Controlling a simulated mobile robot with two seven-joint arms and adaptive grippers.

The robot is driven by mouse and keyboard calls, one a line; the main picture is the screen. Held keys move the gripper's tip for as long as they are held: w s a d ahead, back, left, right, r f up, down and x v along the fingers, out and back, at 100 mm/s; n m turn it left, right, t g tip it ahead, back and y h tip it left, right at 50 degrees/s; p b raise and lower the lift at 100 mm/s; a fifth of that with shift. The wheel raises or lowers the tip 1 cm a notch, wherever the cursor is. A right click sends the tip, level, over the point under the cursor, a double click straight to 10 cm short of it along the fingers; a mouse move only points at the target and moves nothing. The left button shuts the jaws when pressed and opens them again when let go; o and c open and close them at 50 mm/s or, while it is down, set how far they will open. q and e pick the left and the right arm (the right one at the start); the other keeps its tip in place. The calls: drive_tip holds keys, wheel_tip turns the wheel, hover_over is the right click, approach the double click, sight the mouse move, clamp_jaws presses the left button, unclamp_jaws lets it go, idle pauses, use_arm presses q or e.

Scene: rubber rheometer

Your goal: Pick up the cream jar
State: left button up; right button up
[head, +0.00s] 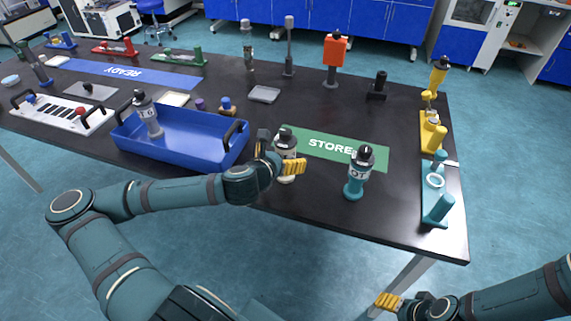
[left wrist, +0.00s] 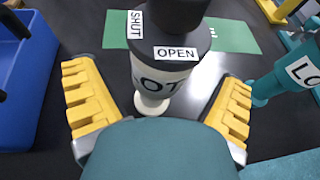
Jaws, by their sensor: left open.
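The cream jar (head: 287,142) stands upright on the black table, just in front of the green STORE mat. It has a cream body, a dark cap and a pale foot. In the left wrist view the jar (left wrist: 152,84) shows its dark collar marked SHUT and OPEN, with lettering on the body partly hidden. My left gripper (head: 278,154) is open, with its yellow fingers on either side of the jar; I see gaps between jar and fingers in the wrist view. My right gripper (head: 388,301) is low at the bottom right, away from the table, its opening unclear.
A teal jar (head: 358,175) stands close to the right of the cream jar. A blue tray (head: 185,155) holding a grey jar (head: 147,115) is to the left. The green STORE mat (head: 325,146) lies behind. Yellow and teal fixtures line the right edge.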

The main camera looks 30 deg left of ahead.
use_arm(q)
drive_tip(key=shift+x, duration=1.05)
drive_tip(key=c, duration=1.4)
